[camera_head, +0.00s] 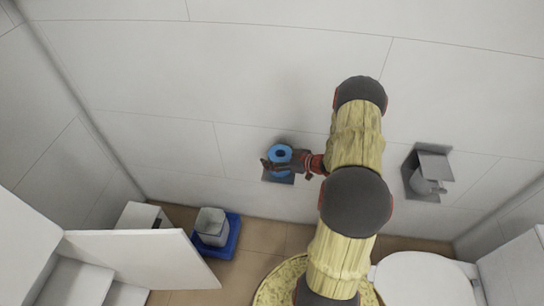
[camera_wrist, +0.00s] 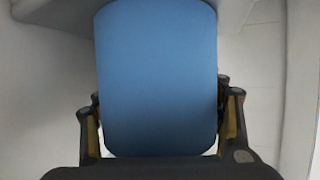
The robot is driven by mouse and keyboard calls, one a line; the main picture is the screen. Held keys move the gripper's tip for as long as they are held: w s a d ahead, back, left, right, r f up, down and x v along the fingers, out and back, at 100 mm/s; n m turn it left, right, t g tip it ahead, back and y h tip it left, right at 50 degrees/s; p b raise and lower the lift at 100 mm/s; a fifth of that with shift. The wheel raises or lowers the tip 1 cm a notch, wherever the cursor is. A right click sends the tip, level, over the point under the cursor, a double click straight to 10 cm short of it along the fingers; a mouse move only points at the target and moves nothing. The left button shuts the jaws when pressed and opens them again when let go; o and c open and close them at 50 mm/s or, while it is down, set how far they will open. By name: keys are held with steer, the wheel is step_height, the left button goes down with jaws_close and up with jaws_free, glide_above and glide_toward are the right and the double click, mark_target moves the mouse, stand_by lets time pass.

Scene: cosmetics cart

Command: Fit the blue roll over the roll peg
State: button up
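The blue roll (camera_head: 280,153) is at the back wall, with its dark core hole showing from above. It fills the middle of the wrist view (camera_wrist: 157,75). My gripper (camera_head: 284,164) reaches it from the right. In the wrist view its two fingers lie against the roll's left and right sides, so it looks shut on the roll. A grey wall plate (camera_head: 279,178) shows just below and behind the roll. The roll peg itself is not visible; the roll and gripper cover that spot. I cannot tell whether the roll is around it.
A grey covered holder (camera_head: 429,172) is on the wall to the right, above the toilet (camera_head: 424,280). A bin (camera_head: 211,225) stands on a blue base (camera_head: 231,240) at lower left. An open white cabinet door (camera_head: 140,258) juts out at lower left.

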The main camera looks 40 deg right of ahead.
steer(key=o, duration=0.6)
stand_by(0.3)
step_height(320, 180, up, 13)
steer(key=p, duration=0.6)
steer(key=shift+f, duration=0.2)
steer(key=w+a+f+m+h+b, duration=0.1)
steer(key=w+a+f+b, duration=0.15)
steer(key=a, duration=0.65)
steer(key=w+a+f+h+b, duration=0.15)
steer(key=w+a+f, duration=0.25)
steer(key=a, duration=0.5)
steer(key=s+a+f+m+h+b, duration=0.1)
steer(key=s+a+f+b, duration=0.3)
steer(key=s+a+f, duration=0.4)
steer(key=shift+s+a+f+m+t+h, duration=0.3)
steer(key=shift+a+m, duration=0.5)
steer(key=shift+a, duration=1.15)
